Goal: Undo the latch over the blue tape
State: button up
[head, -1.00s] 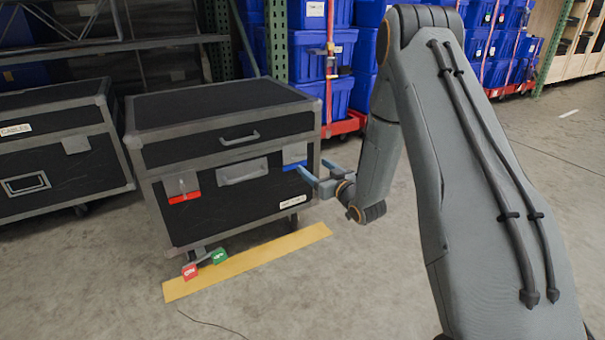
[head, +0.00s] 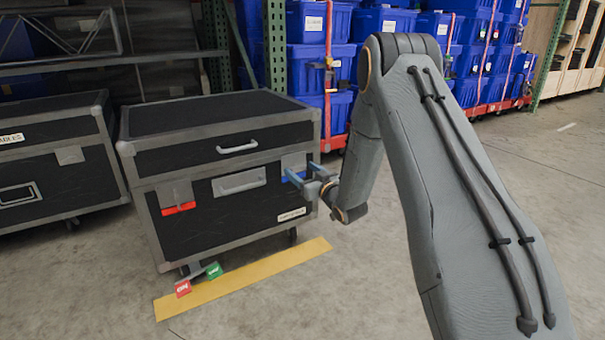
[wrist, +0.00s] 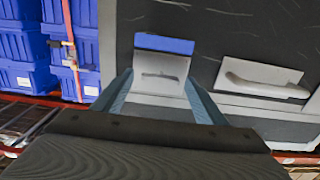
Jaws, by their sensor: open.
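The black case (head: 225,178) with grey metal edges stands in the middle left of the head view. On its front right is a grey latch (head: 293,161) with blue tape (head: 296,176) below it. The latch plate (wrist: 160,72) and blue tape (wrist: 164,44) also show in the wrist view, where the tape is above the plate. My gripper (head: 300,169) is open in front of this latch, with one finger on each side of the plate in the wrist view (wrist: 160,93). I cannot tell whether the fingers touch it. A second latch (head: 176,193) has red tape (head: 179,209).
The case has a front handle (head: 240,182) and a lid handle (head: 237,147). Red and green pedal tags (head: 183,288) sit low near a yellow floor strip (head: 242,280). Another case (head: 50,165) stands left; blue totes (head: 320,60) stand behind.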

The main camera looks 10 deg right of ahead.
jog(key=c, duration=1.1)
jog(key=shift+o, duration=0.2)
jog(key=n+p, duration=0.3)
jog(key=n, duration=0.1)
jog(key=shift+n, duration=0.4)
jog(key=n+p, duration=0.3)
jog(key=n, duration=0.1)
jog(key=shift+n, duration=0.3)
jog(key=n+p, duration=0.2)
jog(key=n, duration=0.2)
jog(key=shift+f+n+p, duration=0.1)
jog(key=shift+n+p, duration=0.95)
jog(key=shift+n, duration=1.25)
